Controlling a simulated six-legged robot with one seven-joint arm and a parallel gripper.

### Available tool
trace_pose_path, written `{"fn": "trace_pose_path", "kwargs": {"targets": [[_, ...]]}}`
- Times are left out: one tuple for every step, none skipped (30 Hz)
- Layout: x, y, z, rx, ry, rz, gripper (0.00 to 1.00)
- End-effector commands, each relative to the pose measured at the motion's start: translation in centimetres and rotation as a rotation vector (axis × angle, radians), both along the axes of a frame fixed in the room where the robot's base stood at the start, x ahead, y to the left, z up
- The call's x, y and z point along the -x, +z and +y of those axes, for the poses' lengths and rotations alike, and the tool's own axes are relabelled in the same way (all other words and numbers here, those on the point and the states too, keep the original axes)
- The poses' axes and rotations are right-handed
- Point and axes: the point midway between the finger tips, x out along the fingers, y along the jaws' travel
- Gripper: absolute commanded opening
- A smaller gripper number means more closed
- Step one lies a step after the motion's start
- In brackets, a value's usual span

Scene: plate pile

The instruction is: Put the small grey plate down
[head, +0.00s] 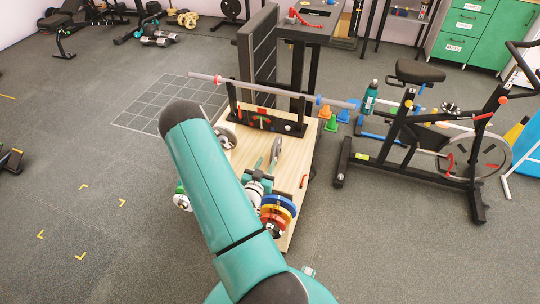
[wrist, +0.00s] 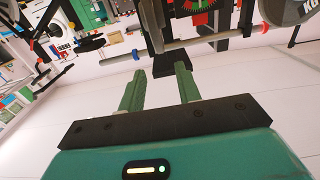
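A grey plate (head: 275,152) stands upright, seen nearly edge-on, on the wooden platform (head: 287,183). It seems to be the small one. Another grey plate (head: 228,138) is farther left, partly behind my arm; what appears to be this one shows at the top right of the wrist view (wrist: 285,10). My gripper (head: 262,166) is near the first plate, its fingers pointing toward the black rack base.
A long bar (head: 290,92) crosses above the black rack base (head: 262,121). Blue, yellow and red plates (head: 278,209) stand together at the platform's front. An exercise bike (head: 425,125) stands to the right. Open floor lies to the left, with yellow corner marks.

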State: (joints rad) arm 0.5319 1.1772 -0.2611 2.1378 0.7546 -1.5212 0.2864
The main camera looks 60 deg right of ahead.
Motion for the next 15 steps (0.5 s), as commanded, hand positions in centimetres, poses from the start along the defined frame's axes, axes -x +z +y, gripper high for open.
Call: {"fn": "trace_pose_path", "kwargs": {"targets": [[0.0, 0.0, 0.6, -0.001, 0.001, 0.0, 0.34], [0.1, 0.0, 0.8, -0.001, 0.001, 0.001, 0.34], [0.1, 0.0, 1.0, -0.001, 0.0, 0.001, 0.34], [0.2, 0.0, 1.1, 0.0, 0.0, 0.001, 0.34], [0.2, 0.0, 1.2, 0.0, 0.0, 0.001, 0.34], [0.2, 0.0, 1.2, 0.001, 0.0, 0.001, 0.34], [0.2, 0.0, 1.2, 0.001, 0.0, 0.001, 0.34], [0.2, 0.0, 1.2, 0.001, 0.0, 0.001, 0.34], [0.2, 0.0, 1.2, 0.001, 0.0, 0.001, 0.34], [0.2, 0.0, 1.2, 0.0, 0.0, 0.0, 0.34], [0.1, 0.1, 1.2, -0.001, 0.001, -0.001, 0.34], [-0.2, 0.2, 1.2, -0.008, 0.003, -0.005, 0.34], [-0.5, 0.3, 1.2, -0.016, 0.006, -0.01, 0.34], [-1.0, 0.6, 1.3, -0.027, 0.01, -0.016, 0.34], [-1.9, 1.0, 1.3, -0.049, 0.019, -0.027, 0.34]]}}
